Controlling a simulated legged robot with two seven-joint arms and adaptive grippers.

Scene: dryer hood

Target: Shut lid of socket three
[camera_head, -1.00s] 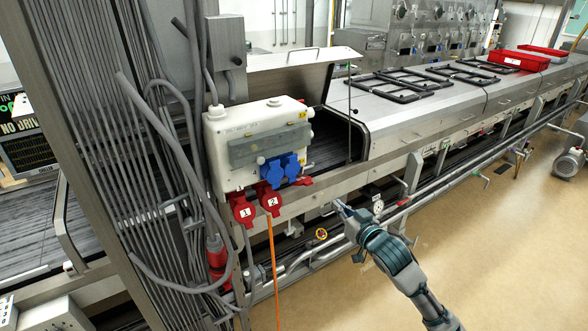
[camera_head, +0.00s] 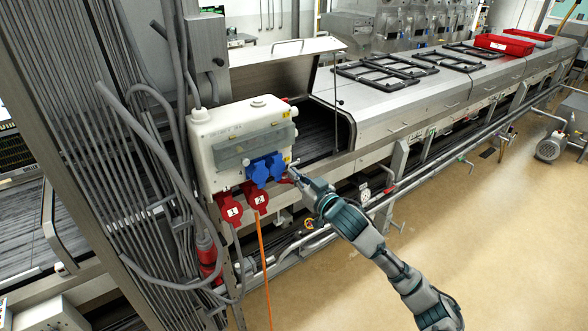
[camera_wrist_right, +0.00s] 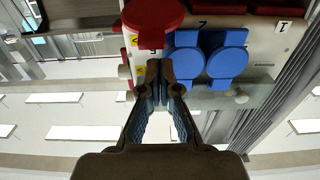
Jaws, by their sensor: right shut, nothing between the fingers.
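The white socket box (camera_head: 240,130) stands left of centre in the head view. A red lid (camera_wrist_right: 152,14) at its right lower side sticks out toward the wrist camera and looks open; in the head view only a bit of red (camera_head: 283,181) shows beside my gripper. Its number is not readable. My right gripper (camera_head: 292,172) is shut and empty, its fingertips close beside this lid. In the wrist view, which looks upside down, the fingertips (camera_wrist_right: 160,75) lie just below the red lid in the picture; contact cannot be told. My left gripper is not in view.
Red sockets one (camera_head: 230,207) and two (camera_head: 256,197) hang under the box, an orange cable below two. Two blue lids (camera_head: 266,169) are close left of my gripper. A steel rail (camera_head: 350,158) runs behind it. Open floor (camera_head: 470,240) lies to the right.

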